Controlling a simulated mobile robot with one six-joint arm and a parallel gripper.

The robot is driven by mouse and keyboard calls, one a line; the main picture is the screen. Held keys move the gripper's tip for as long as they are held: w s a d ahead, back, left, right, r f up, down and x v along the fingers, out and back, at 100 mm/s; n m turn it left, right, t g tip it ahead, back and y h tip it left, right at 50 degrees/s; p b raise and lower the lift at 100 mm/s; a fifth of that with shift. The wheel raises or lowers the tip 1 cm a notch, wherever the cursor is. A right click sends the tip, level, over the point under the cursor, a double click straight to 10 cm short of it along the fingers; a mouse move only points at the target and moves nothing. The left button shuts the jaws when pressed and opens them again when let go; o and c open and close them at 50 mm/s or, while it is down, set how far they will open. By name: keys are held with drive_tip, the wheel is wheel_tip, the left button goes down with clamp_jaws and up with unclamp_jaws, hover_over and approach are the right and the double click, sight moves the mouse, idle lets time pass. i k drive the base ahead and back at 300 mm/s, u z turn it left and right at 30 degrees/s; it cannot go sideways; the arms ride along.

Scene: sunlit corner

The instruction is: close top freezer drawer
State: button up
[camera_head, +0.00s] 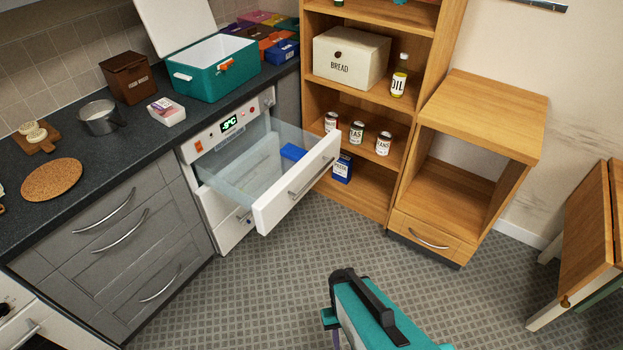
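The top freezer drawer (298,186) is pulled well out of the white freezer unit (225,133) under the counter. It has a white front, a metal bar handle (311,179) and clear see-through sides. A blue item (292,152) lies inside, near the front. The lower freezer drawer (235,228) is shut below it. A teal and black part of my arm shows at the bottom centre, well apart from the drawer on the near side. My gripper's fingers are not visible.
A wooden shelf (349,107) stands close right of the open drawer, with a blue box (342,169) low down. Grey drawers (118,236) are shut at left. A teal cooler (216,70) sits on the counter. The patterned floor (285,270) before the drawer is clear.

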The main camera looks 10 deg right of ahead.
sight(270, 209)
drive_tip(key=u, duration=0.1)
drive_tip(key=i, duration=0.95)
drive_tip(key=z, duration=0.1)
drive_tip(key=k, duration=1.3)
drive_tip(key=u, duration=0.55)
drive_tip(key=i, duration=0.85)
drive_tip(key=u, duration=0.45)
